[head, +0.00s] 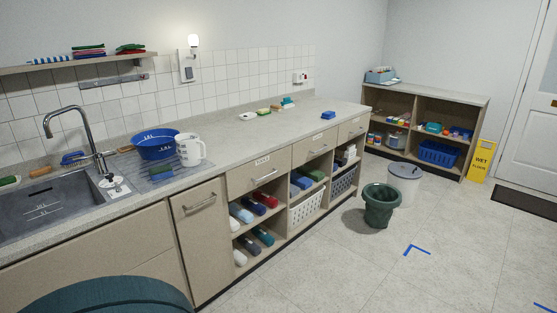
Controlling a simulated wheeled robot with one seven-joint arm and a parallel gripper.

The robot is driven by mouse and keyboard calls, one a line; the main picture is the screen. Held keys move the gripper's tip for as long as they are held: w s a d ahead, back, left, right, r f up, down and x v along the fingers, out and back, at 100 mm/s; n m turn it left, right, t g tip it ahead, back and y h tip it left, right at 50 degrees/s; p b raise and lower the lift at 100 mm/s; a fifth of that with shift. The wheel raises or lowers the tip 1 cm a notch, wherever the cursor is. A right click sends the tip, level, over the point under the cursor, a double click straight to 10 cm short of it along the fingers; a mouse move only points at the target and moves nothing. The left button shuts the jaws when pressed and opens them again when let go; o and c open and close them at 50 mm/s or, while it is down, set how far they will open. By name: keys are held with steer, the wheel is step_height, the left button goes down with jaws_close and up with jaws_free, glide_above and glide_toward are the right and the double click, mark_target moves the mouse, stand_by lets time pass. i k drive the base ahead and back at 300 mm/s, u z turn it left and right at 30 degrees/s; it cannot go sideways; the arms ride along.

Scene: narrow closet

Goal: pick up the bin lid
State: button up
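A round white bin (403,186) stands on the floor in front of the low shelf unit at the back right. A grey lid (405,170) lies on its top, with a small dark spot near its middle that is too small to make out. A dark green bin (381,210) with a flared rim stands just in front of it, to the left, and hides part of the white bin. The green bin looks open at the top, and I see no lid on it. My gripper is not in view.
The long counter (260,135) with open cubbies runs along the left wall. The low shelf unit (426,95) and a yellow wet-floor sign (482,162) stand behind the bins. Blue tape (417,249) marks the floor, which is clear at the front right. A dark mat (528,204) lies by the door.

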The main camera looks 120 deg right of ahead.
mark_target(402, 169)
steer(key=z, duration=5.55)
steer(key=i, duration=2.15)
steer(key=z, duration=0.3)
steer(key=i, duration=3.1)
steer(key=u, duration=0.3)
